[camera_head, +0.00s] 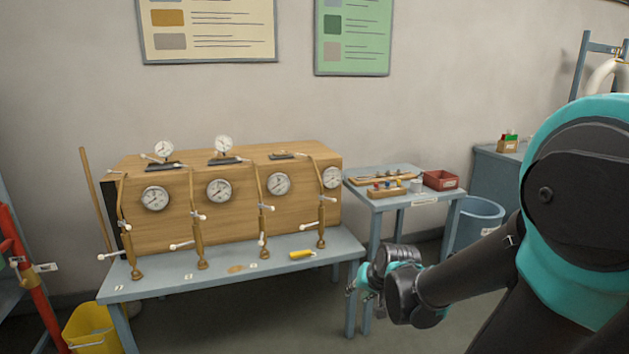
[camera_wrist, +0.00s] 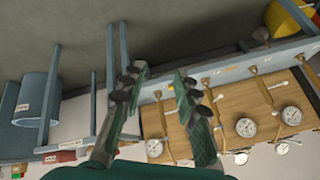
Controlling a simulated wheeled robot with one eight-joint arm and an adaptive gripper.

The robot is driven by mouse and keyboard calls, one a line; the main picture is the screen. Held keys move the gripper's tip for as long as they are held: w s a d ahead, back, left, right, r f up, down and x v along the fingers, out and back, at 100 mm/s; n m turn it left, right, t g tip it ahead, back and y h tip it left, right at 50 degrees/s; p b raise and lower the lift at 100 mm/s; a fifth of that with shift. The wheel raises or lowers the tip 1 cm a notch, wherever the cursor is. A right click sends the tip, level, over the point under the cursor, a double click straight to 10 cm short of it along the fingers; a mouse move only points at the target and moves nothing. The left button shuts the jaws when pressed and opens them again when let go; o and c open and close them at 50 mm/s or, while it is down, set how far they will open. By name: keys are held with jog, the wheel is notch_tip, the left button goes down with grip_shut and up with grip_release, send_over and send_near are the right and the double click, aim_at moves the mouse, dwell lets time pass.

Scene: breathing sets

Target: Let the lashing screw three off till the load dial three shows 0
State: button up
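Lashing screw three (camera_head: 264,228) is the third upright brass screw from the left on the bench, with white-knobbed handles. Load dial three (camera_head: 279,184) is the round white dial beside it on the wooden crate's front; its reading is too small to tell. My gripper (camera_head: 358,290) is to the right of the bench, apart from the screw. In the wrist view my gripper (camera_wrist: 160,85) is open, its fingers apart with nothing between them. There the scene is upside down, and the right finger appears to hide dial three.
Similar screws and dials line the crate (camera_head: 320,215). A yellow object (camera_head: 302,254) lies on the blue bench (camera_head: 215,290). A small side table (camera_head: 400,202) with a red box (camera_head: 441,180) and a blue bin (camera_head: 478,225) stand right. A yellow bucket (camera_head: 90,328) stands left.

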jog(key=s+d+f+n+g+h, duration=0.2)
jog(key=s+d+f, duration=0.2)
jog(key=s+d, duration=0.3)
jog(key=s, duration=0.3)
jog(key=shift+s+h, duration=0.2)
jog(key=shift+h, duration=0.1)
